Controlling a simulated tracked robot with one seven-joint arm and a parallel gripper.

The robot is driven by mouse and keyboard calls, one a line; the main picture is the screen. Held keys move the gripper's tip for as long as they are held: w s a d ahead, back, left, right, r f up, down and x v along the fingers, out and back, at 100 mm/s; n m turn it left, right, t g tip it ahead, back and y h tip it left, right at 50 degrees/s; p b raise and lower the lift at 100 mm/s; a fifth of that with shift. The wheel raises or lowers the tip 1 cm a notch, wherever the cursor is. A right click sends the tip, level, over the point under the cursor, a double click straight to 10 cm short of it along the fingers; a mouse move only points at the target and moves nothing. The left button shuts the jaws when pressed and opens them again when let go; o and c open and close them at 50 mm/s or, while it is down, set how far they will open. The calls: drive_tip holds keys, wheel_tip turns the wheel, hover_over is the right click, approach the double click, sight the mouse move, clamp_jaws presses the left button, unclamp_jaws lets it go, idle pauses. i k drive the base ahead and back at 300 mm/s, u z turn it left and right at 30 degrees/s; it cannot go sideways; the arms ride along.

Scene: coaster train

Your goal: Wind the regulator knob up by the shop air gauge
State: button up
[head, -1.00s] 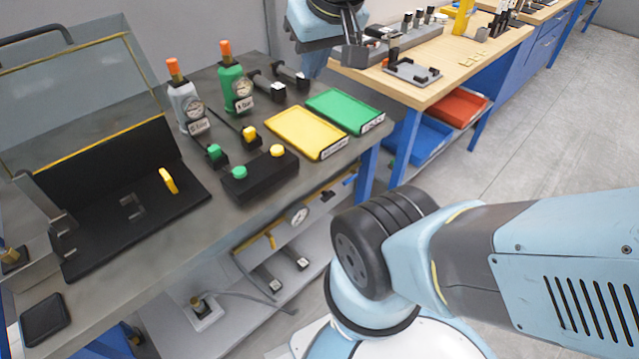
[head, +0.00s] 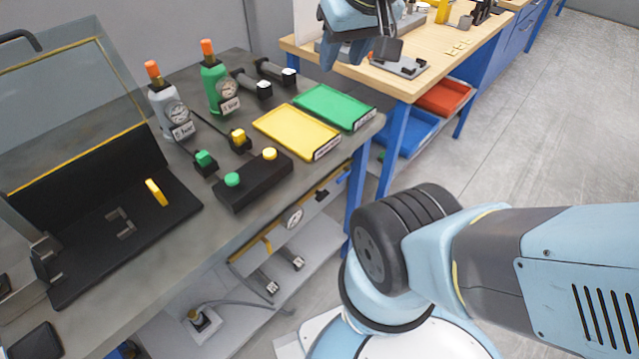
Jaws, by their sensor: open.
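Two regulator-like units with round gauges stand at the back of the grey bench. One has a grey body (head: 163,110) and an orange top knob (head: 152,69); the other has a green body (head: 213,92) and an orange top knob (head: 207,47). Their labels are too small to read surely. I cannot tell which is the shop air gauge.
A yellow tray (head: 300,136) and green tray (head: 337,108) lie on the bench's right side. A black box (head: 252,186) carries green and yellow buttons. A clear hinged guard (head: 70,90) stands at left. A wooden table (head: 440,60) is behind my gripper.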

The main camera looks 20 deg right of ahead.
sight(321, 196)
drive_tip(key=u, duration=0.05)
drive_tip(key=k, duration=1.2)
drive_tip(key=u, duration=0.65)
drive_tip(key=i, duration=1)
drive_tip(key=z, duration=0.05)
